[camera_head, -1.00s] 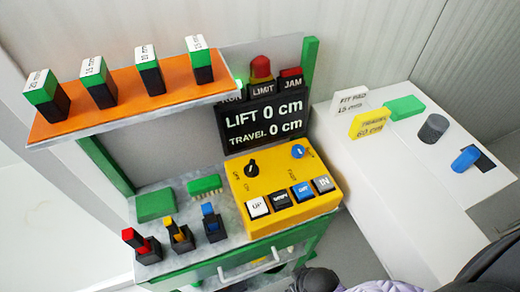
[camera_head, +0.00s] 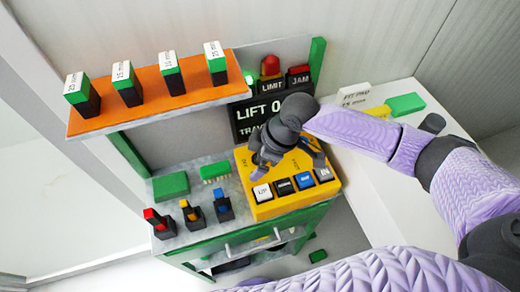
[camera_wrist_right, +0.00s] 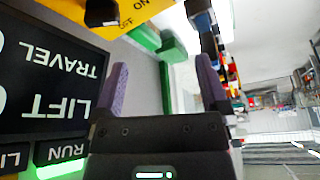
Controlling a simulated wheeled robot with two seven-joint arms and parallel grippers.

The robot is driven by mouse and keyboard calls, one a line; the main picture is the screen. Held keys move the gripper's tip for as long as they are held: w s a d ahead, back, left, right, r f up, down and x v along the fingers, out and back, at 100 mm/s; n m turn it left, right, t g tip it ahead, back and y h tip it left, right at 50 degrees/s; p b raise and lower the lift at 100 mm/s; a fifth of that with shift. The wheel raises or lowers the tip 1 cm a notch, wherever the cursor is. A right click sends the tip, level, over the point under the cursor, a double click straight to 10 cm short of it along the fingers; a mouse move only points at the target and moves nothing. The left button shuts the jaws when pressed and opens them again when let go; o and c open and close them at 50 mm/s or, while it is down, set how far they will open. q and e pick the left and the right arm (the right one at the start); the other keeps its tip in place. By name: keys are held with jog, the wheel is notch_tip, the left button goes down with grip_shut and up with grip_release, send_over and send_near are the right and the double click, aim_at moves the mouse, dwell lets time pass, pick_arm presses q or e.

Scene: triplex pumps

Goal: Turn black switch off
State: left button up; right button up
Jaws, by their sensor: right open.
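The yellow control panel (camera_head: 288,207) stands on the grey bench, with a row of push buttons (camera_head: 294,184) along its front. My right gripper (camera_head: 287,154) is open and empty over the back part of this panel. My left gripper is not in view.
The black display (camera_head: 245,122) stands behind the panel, close to my right gripper. Small red, yellow and blue levers (camera_head: 191,213) stand left of the panel. An orange shelf (camera_head: 150,106) with several blocks is at upper left. A white table (camera_head: 372,204) lies under my right arm.

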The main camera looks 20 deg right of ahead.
jog(key=w+d+r+m, duration=0.1)
jog(key=w+d+r, duration=0.1)
jog(key=w+d, duration=0.25)
jog(key=shift+h, duration=0.4)
jog(key=x, duration=0.3)
jog(key=b+x, duration=0.1)
jog(key=x, duration=0.2)
jog(key=b+x, duration=0.1)
jog(key=x, duration=0.2)
jog(key=shift+d+f, duration=0.25)
jog(key=shift+f, duration=0.05)
